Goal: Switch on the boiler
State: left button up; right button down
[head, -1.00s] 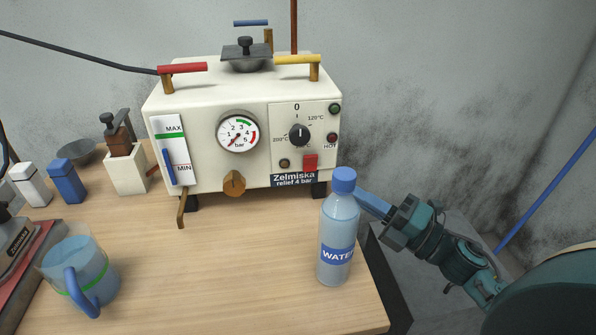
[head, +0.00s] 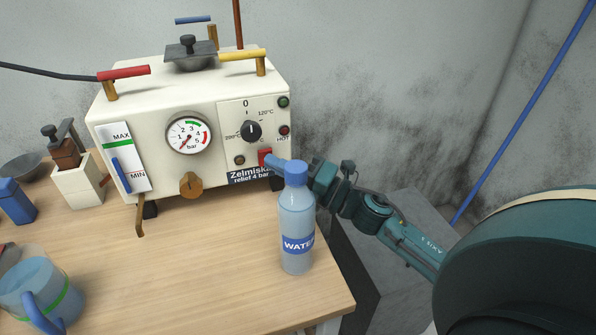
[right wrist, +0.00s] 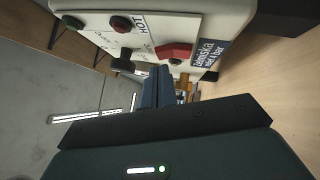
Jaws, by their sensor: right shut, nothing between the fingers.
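The cream boiler (head: 215,115) stands at the back of the wooden table. Its red switch (head: 264,157) is at the lower right of the front panel and also shows in the right wrist view (right wrist: 173,52). Its black dial (head: 251,131) points up toward 0. The two lamps at the panel's right, green (head: 283,102) and red (head: 284,130), look dark. My right gripper (head: 277,162) is shut and empty, its blue fingertips (right wrist: 155,88) close to the switch. I cannot tell whether they touch it. My left gripper is out of view.
A water bottle (head: 297,225) stands upright just in front of my right gripper, near the table's right edge. A blue-handled mug (head: 42,290) is at the front left. The middle of the wooden table (head: 190,265) is clear.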

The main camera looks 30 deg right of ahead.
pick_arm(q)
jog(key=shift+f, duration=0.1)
pick_arm(e)
jog(key=shift+w+a+r, duration=0.15)
jog(key=shift+w+a, duration=0.15)
jog(key=shift+w, duration=0.15)
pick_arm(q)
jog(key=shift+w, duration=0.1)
pick_arm(e)
jog(key=p, duration=0.2)
jog(key=r+p, duration=0.1)
jog(key=p, duration=0.1)
jog(key=shift+w+d+r+m, duration=0.1)
jog(key=shift+w+r+m, duration=0.15)
jog(key=shift+m, duration=0.15)
jog(key=shift+f+b, duration=0.55)
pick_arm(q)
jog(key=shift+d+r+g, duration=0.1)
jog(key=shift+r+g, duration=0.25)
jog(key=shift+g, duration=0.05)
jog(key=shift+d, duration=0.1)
